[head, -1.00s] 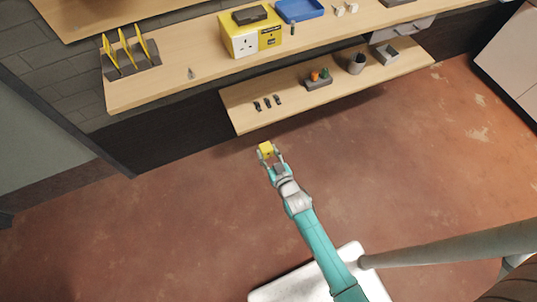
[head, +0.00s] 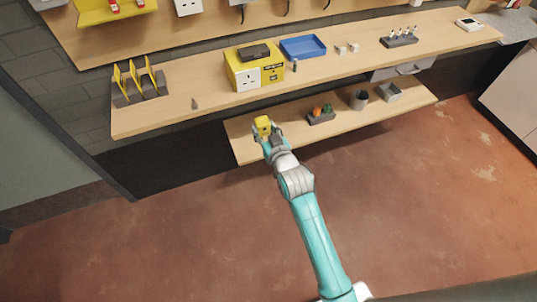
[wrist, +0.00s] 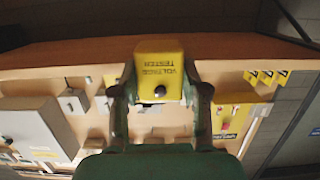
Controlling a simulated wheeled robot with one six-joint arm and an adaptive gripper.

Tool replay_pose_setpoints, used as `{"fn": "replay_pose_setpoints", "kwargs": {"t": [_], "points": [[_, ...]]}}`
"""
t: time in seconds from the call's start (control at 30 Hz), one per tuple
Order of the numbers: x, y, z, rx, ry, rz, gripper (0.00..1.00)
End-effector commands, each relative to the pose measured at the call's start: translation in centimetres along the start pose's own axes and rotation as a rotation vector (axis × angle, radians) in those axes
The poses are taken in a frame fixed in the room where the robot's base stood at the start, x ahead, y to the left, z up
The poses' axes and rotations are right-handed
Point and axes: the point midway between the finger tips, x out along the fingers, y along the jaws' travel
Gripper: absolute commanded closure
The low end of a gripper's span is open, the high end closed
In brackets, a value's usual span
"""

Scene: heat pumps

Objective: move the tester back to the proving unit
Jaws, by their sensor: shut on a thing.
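My gripper (head: 266,134) is shut on the tester (head: 262,124), a small yellow block. The wrist view shows the tester (wrist: 160,75) between both fingers, with "VOLTAGE TESTER" upside down and a dark round knob. In the head view the gripper and tester appear over the left part of the lower shelf, in front of the bench. A yellow box (head: 271,76) with a white socket panel, which may be the proving unit, stands on the bench above and behind the gripper. A black item (head: 254,52) lies on its top. I cannot read its label.
A rack with yellow dividers (head: 140,88) stands at the bench's left, and a blue tray (head: 303,47) right of the yellow box.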

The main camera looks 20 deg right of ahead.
Motion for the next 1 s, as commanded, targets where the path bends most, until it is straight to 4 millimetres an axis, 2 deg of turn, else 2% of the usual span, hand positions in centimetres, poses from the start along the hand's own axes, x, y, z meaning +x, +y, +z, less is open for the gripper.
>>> {"fn": "replay_pose_setpoints", "kwargs": {"t": [0.03,0.1,0.2,0.3,0.57,1.0], "points": [[-0.1,0.0,-2.2,0.0,0.007,0.0,0.97],[-0.2,0.0,-4.4,0.0,0.006,0.0,0.97],[-0.6,0.0,-6.8,0.0,0.004,0.0,0.97],[-1.0,0.0,-8.2,0.0,0.002,0.0,0.97],[-0.5,0.0,-9.2,0.0,-0.001,0.0,0.97],[3.1,0.0,-9.9,0.0,-0.001,0.0,0.97]]}}
